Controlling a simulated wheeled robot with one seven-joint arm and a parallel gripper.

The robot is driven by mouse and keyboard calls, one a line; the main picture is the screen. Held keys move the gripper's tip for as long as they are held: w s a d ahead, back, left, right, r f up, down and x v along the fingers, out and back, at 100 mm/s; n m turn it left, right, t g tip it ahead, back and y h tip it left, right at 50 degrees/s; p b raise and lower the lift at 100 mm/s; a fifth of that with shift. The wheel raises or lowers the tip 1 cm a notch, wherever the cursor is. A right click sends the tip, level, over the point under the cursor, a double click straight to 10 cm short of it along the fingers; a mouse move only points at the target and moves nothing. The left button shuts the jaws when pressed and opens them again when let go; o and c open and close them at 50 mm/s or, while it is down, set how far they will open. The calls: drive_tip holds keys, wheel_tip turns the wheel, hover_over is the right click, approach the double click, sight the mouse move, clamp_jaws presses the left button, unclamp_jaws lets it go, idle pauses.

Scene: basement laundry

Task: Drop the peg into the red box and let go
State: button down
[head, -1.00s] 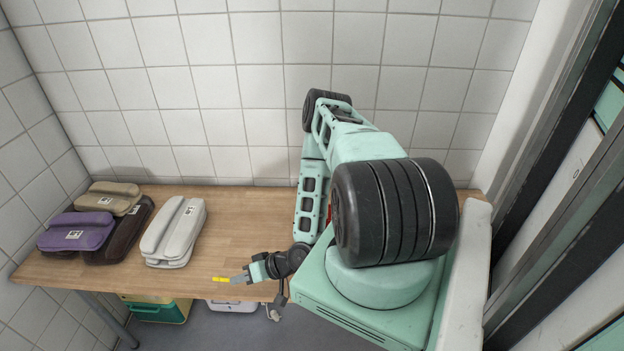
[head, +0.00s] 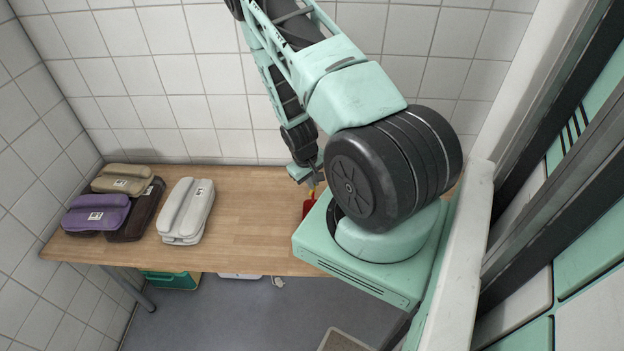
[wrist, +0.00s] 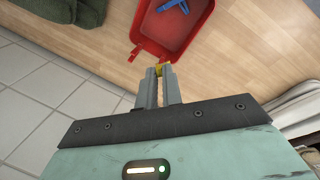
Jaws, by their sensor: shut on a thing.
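The peg is yellow; in the wrist view its end (wrist: 160,70) shows between my fingertips. My gripper (wrist: 160,78) is shut on it. In the head view my gripper (head: 310,180) points down over the table's right part, with a bit of the yellow peg (head: 312,193) below it. The red box (wrist: 180,32) is an open tray on the wood table, and a blue thing (wrist: 172,4) lies in it. In the wrist view the peg overlaps the box's near corner; its height above the rim is unclear. In the head view the box (head: 307,208) is mostly hidden by my arm.
A green bin (head: 170,280) stands below.

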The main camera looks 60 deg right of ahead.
drive_tip(key=a+b+x, duration=0.1)
drive_tip(key=b+x, duration=0.3)
drive_tip(key=x, duration=0.2)
drive_tip(key=shift+w+f, duration=0.25)
drive_tip(key=shift+f, duration=0.15)
drive_tip(key=shift+a, duration=0.1)
drive_tip(key=c, duration=1.5)
unclamp_jaws()
drive_tip(key=shift+r, duration=0.1)
drive_tip(key=b+v, duration=0.4)
drive_tip(key=v, duration=1.3)
drive_tip(key=shift+a+r, duration=0.1)
